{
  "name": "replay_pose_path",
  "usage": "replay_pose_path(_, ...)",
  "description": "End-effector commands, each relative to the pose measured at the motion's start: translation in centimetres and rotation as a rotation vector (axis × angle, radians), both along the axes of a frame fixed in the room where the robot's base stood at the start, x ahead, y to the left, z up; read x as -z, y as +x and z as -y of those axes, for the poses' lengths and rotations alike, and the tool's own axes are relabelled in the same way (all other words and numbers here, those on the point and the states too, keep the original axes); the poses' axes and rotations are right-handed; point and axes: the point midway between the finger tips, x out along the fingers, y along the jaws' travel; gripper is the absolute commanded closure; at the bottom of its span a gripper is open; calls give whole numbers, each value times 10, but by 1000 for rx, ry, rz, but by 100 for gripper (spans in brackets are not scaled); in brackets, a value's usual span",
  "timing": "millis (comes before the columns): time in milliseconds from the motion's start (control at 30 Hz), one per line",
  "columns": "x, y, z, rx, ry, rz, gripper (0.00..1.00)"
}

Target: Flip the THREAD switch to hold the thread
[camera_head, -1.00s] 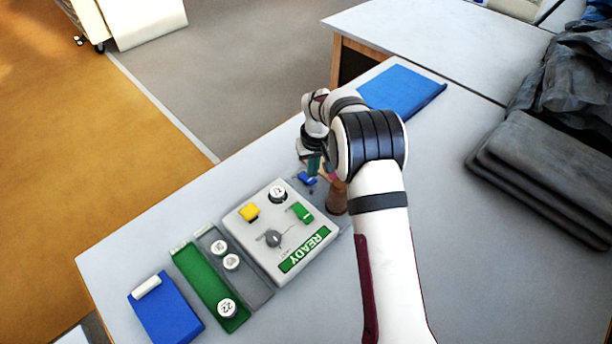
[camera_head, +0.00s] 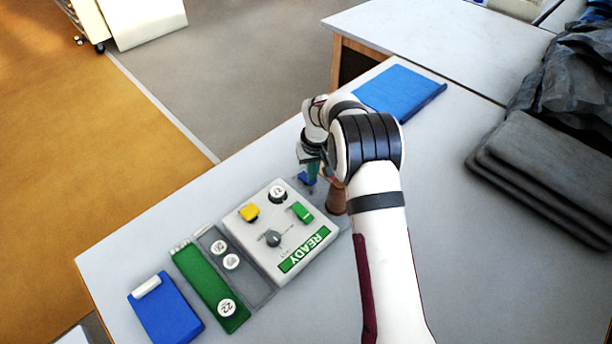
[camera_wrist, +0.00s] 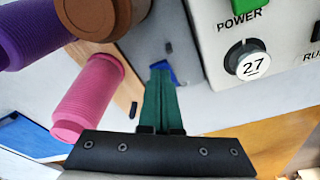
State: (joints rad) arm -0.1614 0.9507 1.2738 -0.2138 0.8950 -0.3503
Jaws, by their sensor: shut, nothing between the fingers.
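A small blue lever (camera_head: 306,181) stands just off the far edge of the control box (camera_head: 250,222), beside the thread spools. No THREAD label can be read. The lever also shows in the wrist view (camera_wrist: 158,72), partly hidden behind my fingers. My gripper (camera_head: 309,172) is shut, empty, and points down at the lever. In the wrist view its dark green fingers (camera_wrist: 160,72) lie together in front of the blue lever. I cannot tell whether they touch it, or which way it is flipped.
A brown spool (camera_wrist: 95,15), a purple spool (camera_wrist: 40,35) and a pink spool (camera_wrist: 90,95) stand close beside my fingers. The box has a green POWER switch (camera_wrist: 249,10) and a knob marked 27 (camera_wrist: 246,66). A blue mat (camera_head: 400,90) lies behind.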

Motion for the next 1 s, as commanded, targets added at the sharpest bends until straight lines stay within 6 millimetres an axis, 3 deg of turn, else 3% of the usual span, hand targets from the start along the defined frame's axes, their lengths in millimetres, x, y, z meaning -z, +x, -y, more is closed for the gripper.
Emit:
replay_pose_path(600,8,0,0,0,0,0,100)
replay_pose_path(1000,-34,1,0,0,1,3,100)
